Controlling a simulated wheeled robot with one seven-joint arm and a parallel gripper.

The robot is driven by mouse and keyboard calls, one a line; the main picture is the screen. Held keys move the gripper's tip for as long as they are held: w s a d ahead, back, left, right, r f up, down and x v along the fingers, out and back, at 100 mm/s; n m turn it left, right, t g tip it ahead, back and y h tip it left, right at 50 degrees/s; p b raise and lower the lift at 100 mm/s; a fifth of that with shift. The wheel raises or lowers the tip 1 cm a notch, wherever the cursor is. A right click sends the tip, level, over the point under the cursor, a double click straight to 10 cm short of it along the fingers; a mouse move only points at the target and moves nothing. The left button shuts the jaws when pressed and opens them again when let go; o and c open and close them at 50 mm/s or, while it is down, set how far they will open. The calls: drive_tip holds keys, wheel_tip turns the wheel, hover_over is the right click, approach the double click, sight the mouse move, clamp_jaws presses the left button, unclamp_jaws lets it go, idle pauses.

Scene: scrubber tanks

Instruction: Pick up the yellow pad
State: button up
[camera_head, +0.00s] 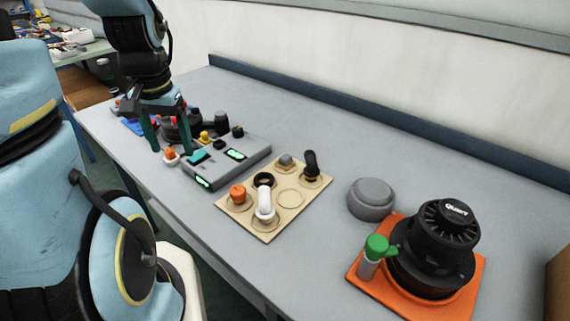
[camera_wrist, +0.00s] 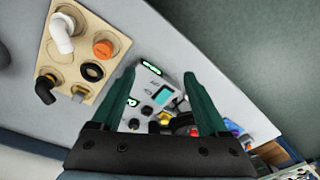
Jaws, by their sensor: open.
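A small yellow piece (camera_head: 205,136), the only small yellow object I see, is at the far end of the grey control panel (camera_head: 228,160). I cannot tell for sure that it is the yellow pad. It also shows in the wrist view (camera_wrist: 165,118), between my fingers in the picture. My gripper (camera_head: 168,148) has two green fingers spread apart with nothing held. It points down over the far left part of the bench, to the left of the yellow piece in the head view. In the wrist view, my gripper (camera_wrist: 160,76) spans part of the panel.
Black knobs (camera_head: 221,118), a dark round part (camera_head: 180,126) and an orange-topped piece (camera_head: 170,154) crowd the area. A beige board (camera_head: 276,222) with fittings, a grey cap (camera_head: 371,198) and a black motor (camera_head: 436,245) on an orange base stand nearer. The bench's back strip is clear.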

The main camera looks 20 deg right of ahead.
drive_tip(key=w+d+f+m+y+b, duration=0.1)
drive_tip(key=w+d+f+m+b, duration=0.2)
drive_tip(key=d+m, duration=0.95)
drive_tip(key=m+t+y+b, duration=0.1)
drive_tip(key=m+t+b, duration=0.2)
drive_tip(key=m, duration=0.9)
approach(286, 156)
drive_tip(key=x, duration=0.2)
drive_tip(key=p+x, duration=0.1)
drive_tip(key=shift+d+f, duration=0.25)
drive_tip(key=shift+f, duration=0.3)
drive_tip(key=shift+g, duration=0.3)
drive_tip(key=shift+w+a+p+x, duration=0.15)
drive_tip(key=shift+p+x, duration=0.3)
drive_tip(key=shift+x, duration=0.9)
drive_tip(key=shift+w+a+p+x, duration=0.15)
drive_tip(key=shift+p+x, duration=0.3)
drive_tip(key=shift+x, duration=0.9)
drive_tip(key=shift+r, duration=0.15)
clamp_jaws()
wheel_tip(286, 156, up, 10)
drive_tip(key=b, duration=0.1)
